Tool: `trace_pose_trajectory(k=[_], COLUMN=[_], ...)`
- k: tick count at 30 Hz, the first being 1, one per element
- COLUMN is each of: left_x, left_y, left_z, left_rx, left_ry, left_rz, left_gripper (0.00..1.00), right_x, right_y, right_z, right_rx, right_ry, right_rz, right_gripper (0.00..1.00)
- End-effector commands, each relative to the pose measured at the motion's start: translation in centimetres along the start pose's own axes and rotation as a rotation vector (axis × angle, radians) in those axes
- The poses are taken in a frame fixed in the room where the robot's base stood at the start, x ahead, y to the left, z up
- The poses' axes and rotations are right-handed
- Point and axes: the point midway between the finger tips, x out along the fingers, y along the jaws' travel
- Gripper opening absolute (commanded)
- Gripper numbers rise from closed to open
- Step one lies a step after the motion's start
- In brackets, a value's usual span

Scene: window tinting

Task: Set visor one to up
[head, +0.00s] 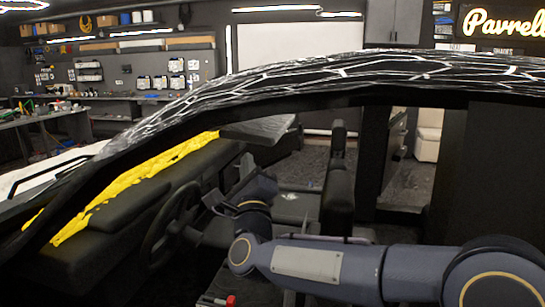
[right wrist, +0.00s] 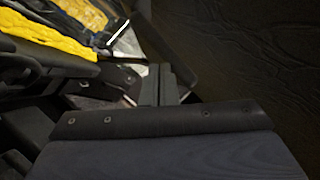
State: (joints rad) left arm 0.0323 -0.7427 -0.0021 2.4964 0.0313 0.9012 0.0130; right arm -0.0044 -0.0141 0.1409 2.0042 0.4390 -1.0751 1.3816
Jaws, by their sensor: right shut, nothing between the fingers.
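A flat grey panel, which looks like a sun visor (head: 262,129), sticks out below the roof edge at the top of the windshield opening and lies close to level. Which visor is number one I cannot tell. My right gripper (head: 244,164) is inside the car, below this panel and above the steering wheel, and appears apart from it. In the right wrist view its fingers (right wrist: 156,84) are together with nothing between them. A dark panel edge shows just behind the fingers, and I cannot tell for sure what it is. My left gripper is not in view.
The steering wheel (head: 172,225) and the dashboard (head: 125,212) with a yellow strip (head: 130,185) are at the left. A dark seat (head: 338,190) stands right of the gripper. The patterned roof (head: 330,72) spans above my arm.

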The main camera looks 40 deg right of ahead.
Motion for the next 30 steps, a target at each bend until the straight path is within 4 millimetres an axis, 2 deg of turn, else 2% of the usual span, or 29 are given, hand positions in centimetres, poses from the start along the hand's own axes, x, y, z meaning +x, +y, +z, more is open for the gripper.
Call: trace_pose_trajectory(k=[1,3,6,9,13,17,29,30], left_x=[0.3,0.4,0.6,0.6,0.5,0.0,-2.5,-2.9], left_y=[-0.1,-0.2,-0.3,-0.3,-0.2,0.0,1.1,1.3], left_z=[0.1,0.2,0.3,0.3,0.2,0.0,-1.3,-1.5], left_rx=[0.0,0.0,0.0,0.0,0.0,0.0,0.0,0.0], left_ry=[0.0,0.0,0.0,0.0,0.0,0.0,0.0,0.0], left_rz=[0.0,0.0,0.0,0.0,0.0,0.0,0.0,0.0], left_gripper=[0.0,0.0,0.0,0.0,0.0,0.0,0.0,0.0], right_x=[-0.5,-1.2,-2.4,-3.3,-3.4,-2.0,5.6,6.1], right_y=[0.9,1.5,2.2,2.6,2.7,2.4,1.4,0.7], right_z=[-0.8,-2.0,-3.5,-4.4,-4.9,-5.5,-8.7,-8.3], right_rx=[0.191,0.428,0.671,0.808,0.875,0.876,0.873,0.876], right_ry=[0.066,0.155,0.249,0.303,0.328,0.329,0.329,0.324], right_rz=[-0.032,-0.096,-0.185,-0.251,-0.288,-0.291,-0.289,-0.29], right_gripper=[0.0,0.0,0.0,0.0,0.0,0.0,0.0,0.0])
